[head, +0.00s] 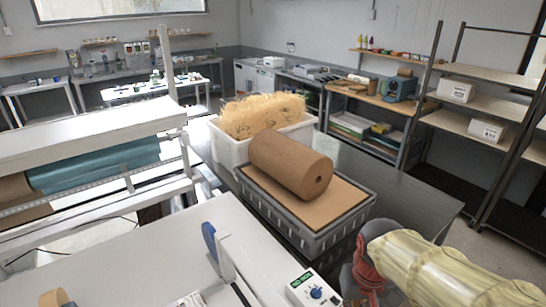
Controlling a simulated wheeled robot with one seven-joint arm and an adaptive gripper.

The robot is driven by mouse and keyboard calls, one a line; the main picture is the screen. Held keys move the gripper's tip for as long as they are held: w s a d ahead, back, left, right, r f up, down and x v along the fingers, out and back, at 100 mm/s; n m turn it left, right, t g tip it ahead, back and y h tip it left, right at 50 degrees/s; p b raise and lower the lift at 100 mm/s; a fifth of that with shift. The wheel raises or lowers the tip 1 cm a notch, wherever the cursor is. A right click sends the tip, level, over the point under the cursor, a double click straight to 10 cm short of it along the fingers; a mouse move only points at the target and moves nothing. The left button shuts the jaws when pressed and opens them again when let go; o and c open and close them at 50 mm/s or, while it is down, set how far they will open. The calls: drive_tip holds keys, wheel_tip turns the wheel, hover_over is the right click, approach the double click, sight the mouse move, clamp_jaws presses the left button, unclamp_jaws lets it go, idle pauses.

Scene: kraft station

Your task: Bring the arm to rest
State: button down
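Part of my arm (450,268), in a pale yellow cover, shows at the lower right of the head view. It reaches in from the right edge beside the grey crate, and a red and grey part (366,272) shows at its near left end. I cannot make out any gripper fingers, so my gripper is not seen and what it may hold is hidden.
A brown paper roll (285,163) lies on cardboard in a grey crate (300,238). A white table (130,262) with a control box (314,291) fills the front. Shelves (475,120) stand at right.

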drive_tip(key=s+f+t+b, duration=0.2)
drive_tip(key=s+t+b, duration=0.2)
drive_tip(key=s+b, duration=0.3)
drive_tip(key=b, duration=0.3)
drive_tip(key=shift+s+d+f, duration=0.2)
drive_tip(key=shift+s+d, duration=0.1)
drive_tip(key=shift+d, duration=0.1)
idle(1.1)
